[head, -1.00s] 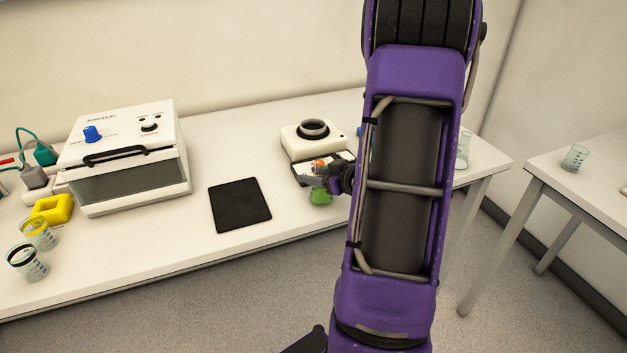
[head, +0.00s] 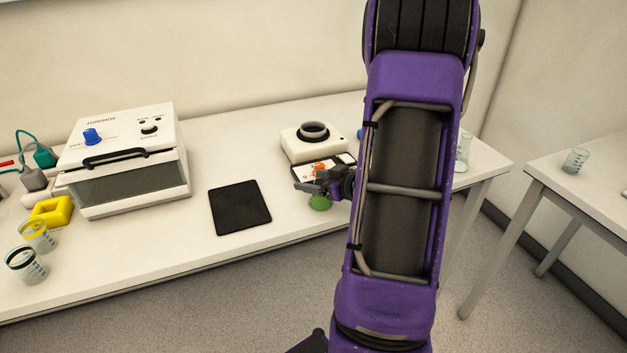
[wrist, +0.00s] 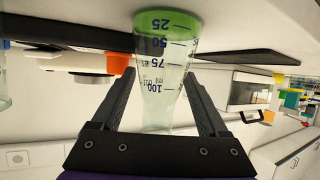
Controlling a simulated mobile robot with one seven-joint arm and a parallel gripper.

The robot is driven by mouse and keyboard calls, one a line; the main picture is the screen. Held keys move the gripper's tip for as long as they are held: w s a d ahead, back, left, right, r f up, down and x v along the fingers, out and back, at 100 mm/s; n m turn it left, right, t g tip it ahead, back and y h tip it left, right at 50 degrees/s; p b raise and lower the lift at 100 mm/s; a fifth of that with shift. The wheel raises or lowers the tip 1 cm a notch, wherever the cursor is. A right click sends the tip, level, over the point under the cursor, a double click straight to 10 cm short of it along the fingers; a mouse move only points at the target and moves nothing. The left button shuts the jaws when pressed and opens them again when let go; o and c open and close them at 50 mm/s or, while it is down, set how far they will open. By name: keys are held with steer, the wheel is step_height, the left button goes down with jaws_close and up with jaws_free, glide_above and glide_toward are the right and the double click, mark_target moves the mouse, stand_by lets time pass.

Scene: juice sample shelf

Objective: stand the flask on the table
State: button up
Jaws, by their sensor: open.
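The flask (wrist: 165,70) is a clear tapered vessel with dark volume marks and green liquid at its wide base. The wrist view is upside down, so its base is at the top, by the white table (wrist: 60,12). It looks upright, base at the tabletop. My gripper (wrist: 160,78) is open, one finger on each side of the flask. In the head view my gripper (head: 312,187) is above the front edge of the table (head: 150,243), and only the green lower part of the flask (head: 320,203) shows below it. My arm hides the area to the right.
A black mat (head: 240,206) lies left of the flask. A white device with a dark ring (head: 313,140) stands behind it. A white machine (head: 125,155), a yellow block (head: 52,209) and two beakers (head: 28,263) are at the left. Another table with a beaker (head: 576,160) is at the right.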

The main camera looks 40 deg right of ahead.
steer(key=p+v, duration=0.1)
steer(key=v, duration=1)
steer(key=shift+s, duration=0.35)
steer(key=shift+d+r, duration=0.1)
